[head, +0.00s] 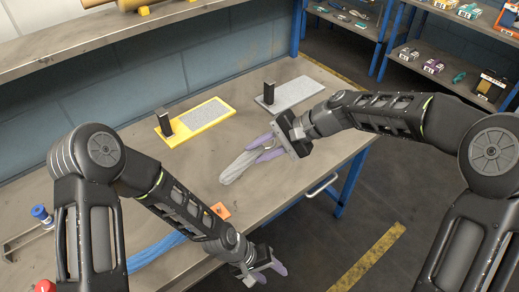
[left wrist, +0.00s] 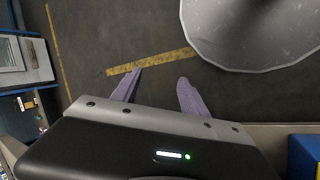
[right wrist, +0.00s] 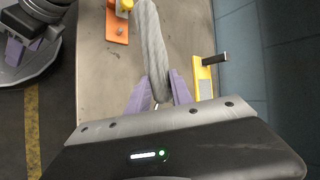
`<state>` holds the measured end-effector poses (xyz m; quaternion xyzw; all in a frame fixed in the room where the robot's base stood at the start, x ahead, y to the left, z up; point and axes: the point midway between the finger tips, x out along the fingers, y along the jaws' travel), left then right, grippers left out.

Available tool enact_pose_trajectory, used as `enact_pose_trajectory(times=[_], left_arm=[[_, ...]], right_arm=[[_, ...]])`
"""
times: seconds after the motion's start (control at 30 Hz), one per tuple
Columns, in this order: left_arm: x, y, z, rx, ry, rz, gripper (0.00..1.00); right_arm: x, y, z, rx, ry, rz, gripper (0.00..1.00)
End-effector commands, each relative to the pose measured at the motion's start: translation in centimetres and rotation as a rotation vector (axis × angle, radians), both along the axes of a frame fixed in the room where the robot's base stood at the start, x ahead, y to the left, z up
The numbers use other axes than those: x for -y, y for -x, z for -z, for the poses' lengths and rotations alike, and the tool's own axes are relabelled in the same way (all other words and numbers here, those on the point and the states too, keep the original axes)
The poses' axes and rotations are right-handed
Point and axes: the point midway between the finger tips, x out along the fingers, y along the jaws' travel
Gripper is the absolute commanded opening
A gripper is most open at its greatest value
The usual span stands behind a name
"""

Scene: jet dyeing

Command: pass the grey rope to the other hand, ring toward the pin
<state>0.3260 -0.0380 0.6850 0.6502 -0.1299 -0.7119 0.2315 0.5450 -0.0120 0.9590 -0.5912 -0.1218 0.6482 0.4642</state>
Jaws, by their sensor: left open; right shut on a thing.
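The grey rope (head: 238,168) is a folded, elongated bundle. My right gripper (head: 264,148) is shut on one end of it, and the other end points toward the lower left above the table. In the right wrist view the rope (right wrist: 152,45) runs up and away from between the fingers (right wrist: 158,92). A thin pale loop shows at the fingers, but I cannot tell if it is the ring. My left gripper (head: 268,268) is open and empty past the table's front edge; its fingers (left wrist: 160,84) are apart over floor. An orange plate (head: 220,211) lies on the table; its pin (right wrist: 120,30) shows in the right wrist view.
A blue rope (head: 158,250) lies near my left forearm. A yellow board (head: 205,115) and a grey board (head: 297,93), each with a black block, sit toward the back. A blue spool (head: 40,212) stands at left. Mid-table is mostly clear.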

Motion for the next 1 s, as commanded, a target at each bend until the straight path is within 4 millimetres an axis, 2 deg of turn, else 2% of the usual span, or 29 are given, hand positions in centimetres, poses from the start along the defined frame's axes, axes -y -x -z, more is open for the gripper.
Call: enact_pose_trajectory(times=[0.2, 0.4, 0.57, 1.0], left_arm=[[-6.1, 2.2, 3.3, 0.057, -0.077, -0.024, 0.52], [-10.2, 4.3, 5.0, 0.092, -0.141, -0.028, 0.52], [-11.1, 4.8, 5.3, 0.103, -0.156, -0.026, 0.52], [-11.1, 4.7, 5.3, 0.103, -0.156, -0.026, 0.52]], right_arm=[[0.0, 0.0, -0.1, 0.0, -0.001, 0.0, 0.0], [0.0, 0.0, -0.1, 0.0, -0.001, 0.0, 0.0], [0.0, 0.0, -0.1, 0.0, -0.001, 0.0, 0.0], [0.0, 0.0, -0.1, 0.0, -0.001, 0.0, 0.0]])
